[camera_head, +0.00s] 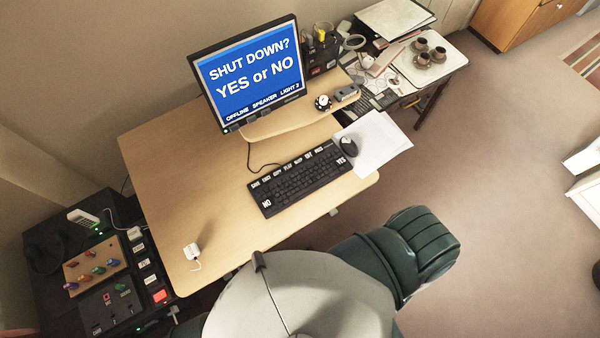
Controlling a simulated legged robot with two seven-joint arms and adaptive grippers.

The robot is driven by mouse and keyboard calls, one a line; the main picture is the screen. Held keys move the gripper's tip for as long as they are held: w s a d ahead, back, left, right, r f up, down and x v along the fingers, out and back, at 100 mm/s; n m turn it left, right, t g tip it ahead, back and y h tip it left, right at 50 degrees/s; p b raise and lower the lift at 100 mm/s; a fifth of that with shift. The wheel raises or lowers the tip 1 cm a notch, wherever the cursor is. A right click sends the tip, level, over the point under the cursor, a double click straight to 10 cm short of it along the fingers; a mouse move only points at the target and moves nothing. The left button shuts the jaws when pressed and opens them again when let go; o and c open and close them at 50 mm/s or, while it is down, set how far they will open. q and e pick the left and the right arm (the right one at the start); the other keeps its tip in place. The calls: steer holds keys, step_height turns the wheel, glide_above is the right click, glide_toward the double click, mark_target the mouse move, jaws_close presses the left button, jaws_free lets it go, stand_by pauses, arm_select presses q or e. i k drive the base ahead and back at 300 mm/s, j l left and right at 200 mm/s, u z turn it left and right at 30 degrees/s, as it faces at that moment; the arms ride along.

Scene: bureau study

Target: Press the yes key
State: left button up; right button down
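The black keyboard (299,182) lies at a slant on the wooden desk (185,165). Its white-lettered YES key (341,161) is at the right end, and its NO key (266,204) is at the lower left corner. Nothing covers the YES key. The monitor (250,75) behind the keyboard has a blue screen reading "SHUT DOWN? YES or NO", with "OFFLINE SPEAKER LIGHT 2" below. Neither of my grippers is in view.
A black mouse (348,146) and white paper (378,142) lie close to the YES key. A small white object (192,252) sits on the desk's near left. A control panel (98,270) stands at lower left. A dark green padded shape (420,240) is in front.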

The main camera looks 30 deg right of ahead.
mark_target(340, 160)
steer(key=k+z, duration=0.2)
steer(key=z, duration=1.15)
